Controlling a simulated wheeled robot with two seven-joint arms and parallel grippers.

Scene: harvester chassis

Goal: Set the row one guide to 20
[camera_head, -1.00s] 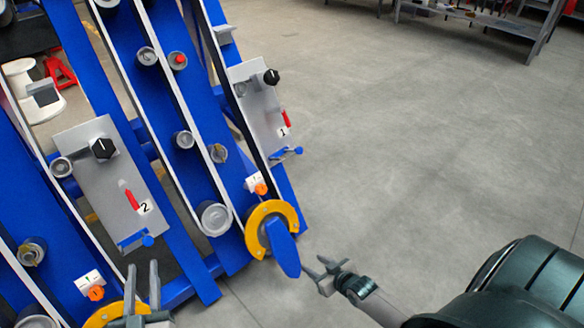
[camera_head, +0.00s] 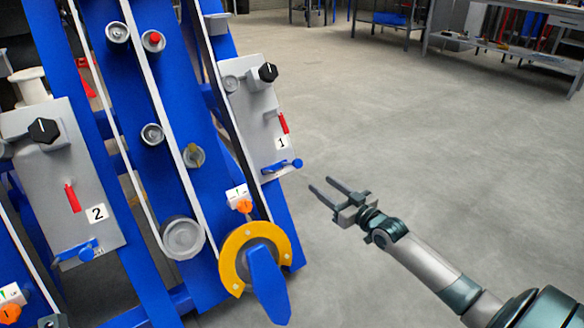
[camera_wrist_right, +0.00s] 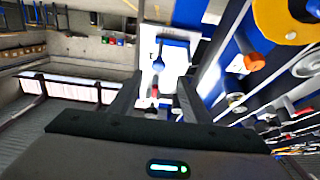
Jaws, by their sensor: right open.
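The row one unit (camera_head: 246,110) is a grey panel marked 1 on the blue frame's right side. It has a black knob (camera_head: 268,72) at its top, a red pointer (camera_head: 284,123) beside the number, and a blue lever (camera_head: 283,167) at its lower edge. Any scale figures are too small to read. My right gripper (camera_head: 320,183) is open and empty, to the right of the blue lever and apart from it. In the right wrist view the panel (camera_wrist_right: 151,78) and its blue lever (camera_wrist_right: 158,60) show beyond the open fingers. My left gripper is not in view.
A similar panel marked 2 (camera_head: 50,170) stands at the left. A yellow ring (camera_head: 233,275) with a blue pointed arm (camera_head: 267,285) and an orange knob (camera_head: 244,206) sit below panel 1. Open floor (camera_head: 420,130) lies to the right; workbenches stand behind.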

